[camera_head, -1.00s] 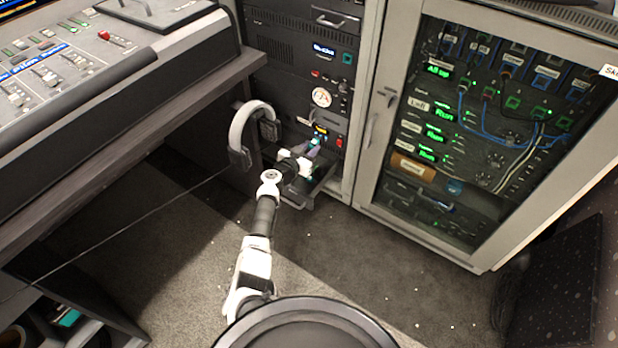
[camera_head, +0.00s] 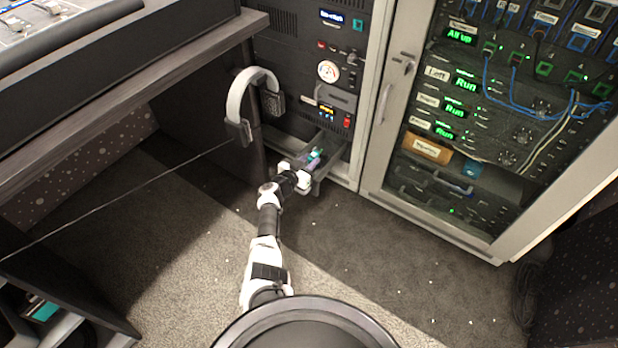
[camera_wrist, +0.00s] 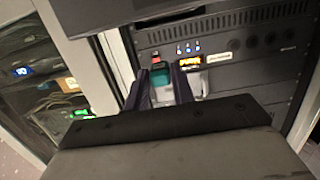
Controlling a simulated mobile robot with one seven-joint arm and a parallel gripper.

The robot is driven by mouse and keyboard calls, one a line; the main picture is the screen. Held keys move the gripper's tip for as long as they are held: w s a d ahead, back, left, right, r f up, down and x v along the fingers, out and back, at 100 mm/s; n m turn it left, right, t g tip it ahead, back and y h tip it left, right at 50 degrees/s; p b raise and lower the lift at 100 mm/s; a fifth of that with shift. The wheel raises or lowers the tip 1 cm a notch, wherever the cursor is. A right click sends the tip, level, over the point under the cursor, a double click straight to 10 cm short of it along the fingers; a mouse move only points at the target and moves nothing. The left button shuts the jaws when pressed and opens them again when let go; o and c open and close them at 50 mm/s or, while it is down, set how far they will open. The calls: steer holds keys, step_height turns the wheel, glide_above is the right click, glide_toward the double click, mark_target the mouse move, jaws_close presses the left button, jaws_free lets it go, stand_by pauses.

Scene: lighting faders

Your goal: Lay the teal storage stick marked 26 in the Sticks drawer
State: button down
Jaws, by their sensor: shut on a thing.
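The teal stick (camera_head: 314,155) is small in the head view; its marking cannot be read. My gripper (camera_head: 309,164) is shut on it, and in the wrist view the teal stick (camera_wrist: 160,78) shows between the two dark fingers. An open drawer (camera_head: 331,160) sticks out low in the equipment rack. In the head view the gripper and stick appear over this drawer. I cannot tell the height between them or whether they touch. The drawer's label is not readable, and my gripper hides part of its inside.
Headphones (camera_head: 255,95) hang just left of the drawer, beside the desk (camera_head: 115,90). A cabinet with a glass door (camera_head: 450,130) stands to the right. A red button (camera_head: 347,121) is on the rack panel above the drawer. The carpet in front is clear.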

steer(key=shift+f+b, duration=1.75)
steer(key=shift+f, duration=0.75)
steer(key=shift+f, duration=0.1)
steer(key=shift+f+b, duration=0.5)
steer(key=shift+f, duration=0.05)
steer(key=c, duration=1.2)
jaws_free()
steer(key=shift+s+f, duration=0.2)
steer(key=shift+f, duration=0.05)
steer(key=shift+r, duration=0.1)
steer(key=shift+d+r+p, duration=0.1)
steer(key=shift+r+p, duration=0.2)
steer(key=shift+p, duration=0.05)
steer(key=shift+r+p+v, duration=0.15)
steer(key=shift+p+v, duration=1.6)
steer(key=shift+v, duration=0.25)
steer(key=shift+r+p+v, duration=0.15)
steer(key=shift+p+v, duration=1.55)
steer(key=shift+v, duration=0.3)
steer(key=shift+r+p+v, duration=0.2)
steer(key=shift+p+v, duration=1.55)
steer(key=shift+v, duration=0.25)
steer(key=shift+w, duration=0.2)
